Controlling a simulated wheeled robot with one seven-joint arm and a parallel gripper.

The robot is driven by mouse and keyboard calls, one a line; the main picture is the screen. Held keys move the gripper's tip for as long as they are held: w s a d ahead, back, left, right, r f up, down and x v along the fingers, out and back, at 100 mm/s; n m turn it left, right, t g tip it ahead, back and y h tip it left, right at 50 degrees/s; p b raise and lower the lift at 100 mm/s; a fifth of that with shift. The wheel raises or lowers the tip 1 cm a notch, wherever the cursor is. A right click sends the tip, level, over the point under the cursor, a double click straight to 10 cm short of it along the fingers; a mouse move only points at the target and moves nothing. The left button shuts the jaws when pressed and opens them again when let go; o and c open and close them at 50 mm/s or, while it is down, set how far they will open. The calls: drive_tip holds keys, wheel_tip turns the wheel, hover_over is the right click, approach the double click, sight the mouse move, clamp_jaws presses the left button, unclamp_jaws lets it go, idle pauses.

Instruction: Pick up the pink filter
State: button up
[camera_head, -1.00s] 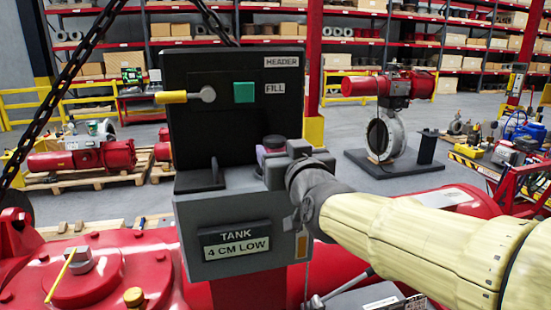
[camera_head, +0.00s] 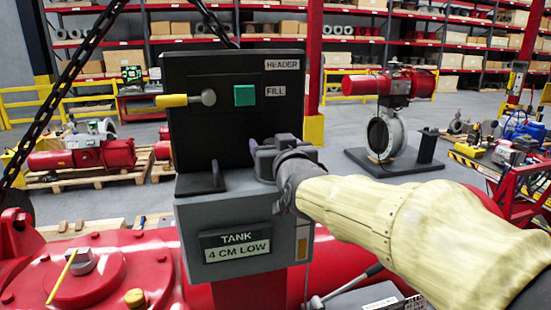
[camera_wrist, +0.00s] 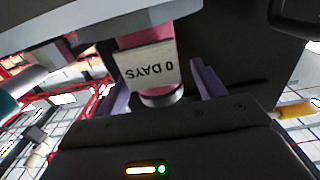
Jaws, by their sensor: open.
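The pink filter (camera_wrist: 148,66) shows in the wrist view as a pink cylinder with a pale label reading "0 DAYS", upside down in that view. My gripper (camera_wrist: 163,78) is open, with one purple finger on each side of the filter. Gaps show between the fingers and the filter, so it is not gripped. In the head view my gripper (camera_head: 264,160) is at the right side of the grey ledge of the tank panel (camera_head: 205,215). There the gripper and wrist hide the filter.
The black upright panel (camera_head: 225,125) behind the ledge carries a yellow-handled lever (camera_head: 180,100) and a green FILL button (camera_head: 244,95). A dark bracket (camera_head: 205,178) stands on the ledge left of my gripper. Red tank parts (camera_head: 85,270) lie below left.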

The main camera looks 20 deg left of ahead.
drive_tip(key=shift+s+d, duration=0.1)
idle(0.4)
drive_tip(key=c, duration=1.1)
drive_tip(key=shift+r, duration=0.2)
